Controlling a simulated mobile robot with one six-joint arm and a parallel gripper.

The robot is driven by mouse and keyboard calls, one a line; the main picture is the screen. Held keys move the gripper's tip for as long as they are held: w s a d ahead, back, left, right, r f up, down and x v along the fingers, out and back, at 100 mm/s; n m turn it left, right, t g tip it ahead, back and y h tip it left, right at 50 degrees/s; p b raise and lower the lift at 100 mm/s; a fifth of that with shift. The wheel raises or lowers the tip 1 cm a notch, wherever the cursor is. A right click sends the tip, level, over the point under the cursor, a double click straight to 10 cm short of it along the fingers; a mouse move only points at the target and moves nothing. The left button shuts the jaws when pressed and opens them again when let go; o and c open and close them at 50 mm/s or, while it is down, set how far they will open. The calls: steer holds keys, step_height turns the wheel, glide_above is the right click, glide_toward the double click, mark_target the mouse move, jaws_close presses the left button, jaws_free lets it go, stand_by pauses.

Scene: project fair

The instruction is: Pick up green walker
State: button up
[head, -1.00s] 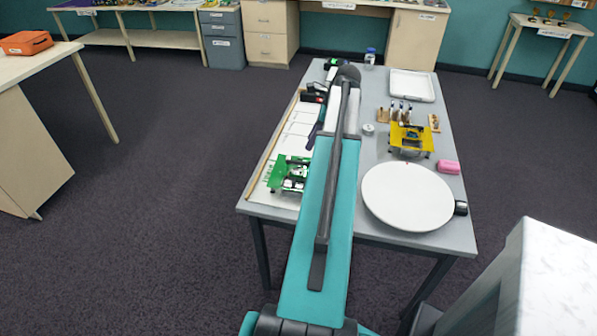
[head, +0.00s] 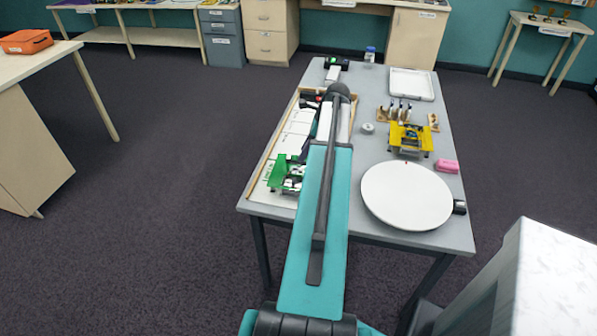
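The green walker (head: 279,171) stands on the near end of a white board with a wooden rim (head: 257,182) on the left side of the grey table. It has a green top plate and darker and white parts at its right side. My arm reaches over the table, and its end drops to the left of the upper link. My gripper (head: 302,158) seems to be just beside and behind the walker's right side. It is small and partly hidden by my arm, so its fingers and any contact cannot be made out.
A yellow walker (head: 408,138), a round white disc (head: 407,196), a pink block (head: 446,166) and a white tray (head: 411,84) are on the table's right half. A small bottle (head: 370,54) stands at the far edge. A white cabinet-like block (head: 545,275) is at lower right.

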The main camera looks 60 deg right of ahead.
mark_target(297, 161)
steer(key=shift+p+x, duration=0.75)
steer(key=shift+x, duration=0.45)
steer(key=shift+p+x, duration=0.35)
steer(key=shift+x, duration=1.05)
steer(key=shift+w, duration=0.1)
steer(key=shift+r, duration=0.1)
jaws_close()
